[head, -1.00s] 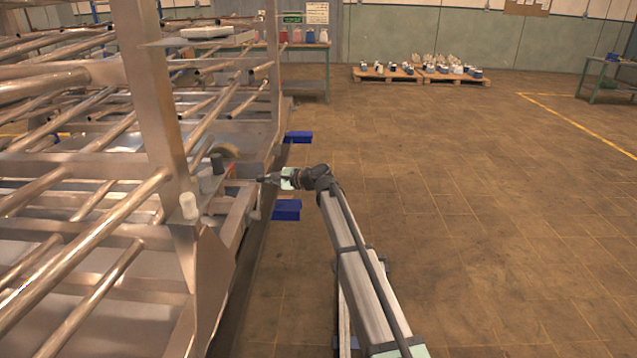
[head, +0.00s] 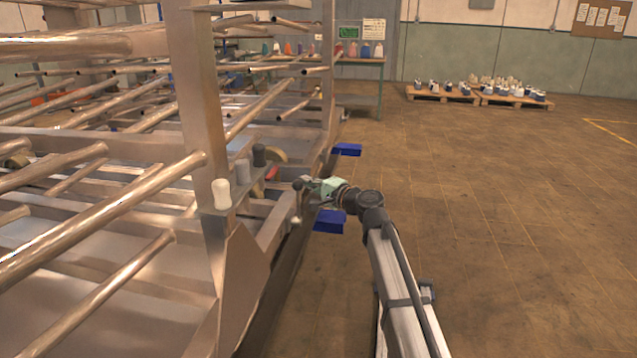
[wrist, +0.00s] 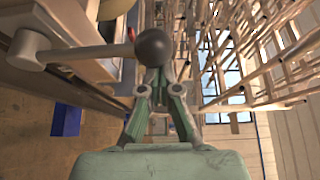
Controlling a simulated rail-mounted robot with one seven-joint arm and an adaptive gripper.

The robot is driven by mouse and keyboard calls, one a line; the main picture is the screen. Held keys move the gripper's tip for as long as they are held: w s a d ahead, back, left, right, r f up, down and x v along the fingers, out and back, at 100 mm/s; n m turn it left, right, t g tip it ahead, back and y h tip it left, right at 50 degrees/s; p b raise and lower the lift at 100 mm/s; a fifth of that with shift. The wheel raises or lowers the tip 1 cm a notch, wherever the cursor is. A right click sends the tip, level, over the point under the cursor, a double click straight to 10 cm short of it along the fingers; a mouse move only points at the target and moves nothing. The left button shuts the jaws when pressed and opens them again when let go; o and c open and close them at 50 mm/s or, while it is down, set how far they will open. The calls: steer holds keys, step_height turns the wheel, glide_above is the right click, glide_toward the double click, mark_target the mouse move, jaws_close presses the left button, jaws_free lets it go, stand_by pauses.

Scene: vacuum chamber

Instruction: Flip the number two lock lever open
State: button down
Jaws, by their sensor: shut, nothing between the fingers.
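A grey lever (wrist: 75,52) with a dark round knob (wrist: 155,47) reaches across the upper left of the wrist view from a round metal pivot. No number can be read on it. My gripper (wrist: 163,82) is shut and empty, its green fingers converging right at the knob. The knob hides the fingertips, so I cannot tell whether they touch it. In the head view my gripper (head: 306,184) is at the right edge of the metal rack, too small to show finger detail. A thin lever-like rod (head: 296,212) hangs just below it.
The metal rack (head: 190,95) with many tubes fills the left. Open floor (head: 520,250) lies to the right.

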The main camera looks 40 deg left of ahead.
steer(key=shift+s+d, duration=0.1)
steer(key=shift+s, duration=0.3)
steer(key=w, duration=0.4)
steer(key=d+p, duration=0.2)
steer(key=d, duration=0.7)
steer(key=shift+s+f, duration=0.15)
steer(key=shift+s, duration=0.1)
